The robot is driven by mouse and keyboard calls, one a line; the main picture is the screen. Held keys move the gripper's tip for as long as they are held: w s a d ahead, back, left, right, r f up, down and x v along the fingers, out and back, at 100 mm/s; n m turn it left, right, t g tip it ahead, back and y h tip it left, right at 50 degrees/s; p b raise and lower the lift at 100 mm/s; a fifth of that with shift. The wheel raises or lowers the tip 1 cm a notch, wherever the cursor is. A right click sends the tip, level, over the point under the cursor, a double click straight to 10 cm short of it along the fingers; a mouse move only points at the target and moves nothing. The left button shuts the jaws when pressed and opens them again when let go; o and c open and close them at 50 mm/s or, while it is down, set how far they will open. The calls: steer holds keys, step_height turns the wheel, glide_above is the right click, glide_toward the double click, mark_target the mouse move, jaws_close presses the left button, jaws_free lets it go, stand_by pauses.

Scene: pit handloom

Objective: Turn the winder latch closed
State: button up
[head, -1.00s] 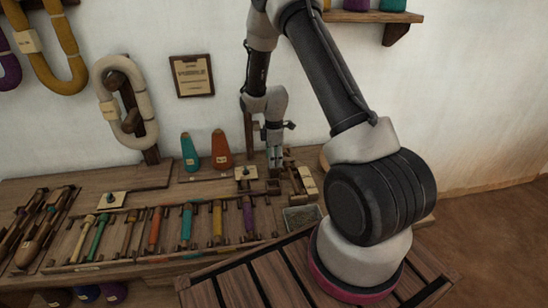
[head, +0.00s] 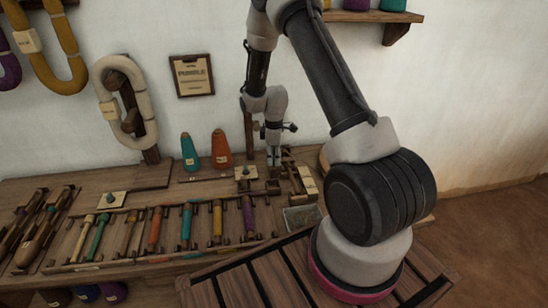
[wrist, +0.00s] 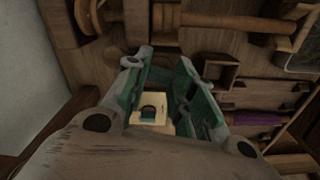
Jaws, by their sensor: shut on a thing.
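My gripper (head: 273,160) points down over the back right of the bench, at the wooden winder (head: 274,185). In the wrist view its two green-lined fingers (wrist: 165,75) stand a small gap apart. The gripper is shut on a small part at the winder, taken to be the winder latch. The fingers hide most of that part, so its angle cannot be told. A cream plate with a dark knob (wrist: 150,112) shows between the fingers, and it also lies left of the gripper in the head view (head: 246,173).
A rack (head: 160,262) of several coloured bobbins lies in front of the gripper. Teal (head: 190,152) and orange cones (head: 221,149) stand to its left near the wall. A grey tray (head: 302,218) sits at the front right. Wooden winder parts closely surround the fingers.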

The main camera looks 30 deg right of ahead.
steer(key=m, duration=1.1)
steer(key=shift+m, duration=1.9)
steer(key=o, duration=1)
step_height(320, 180, up, 12)
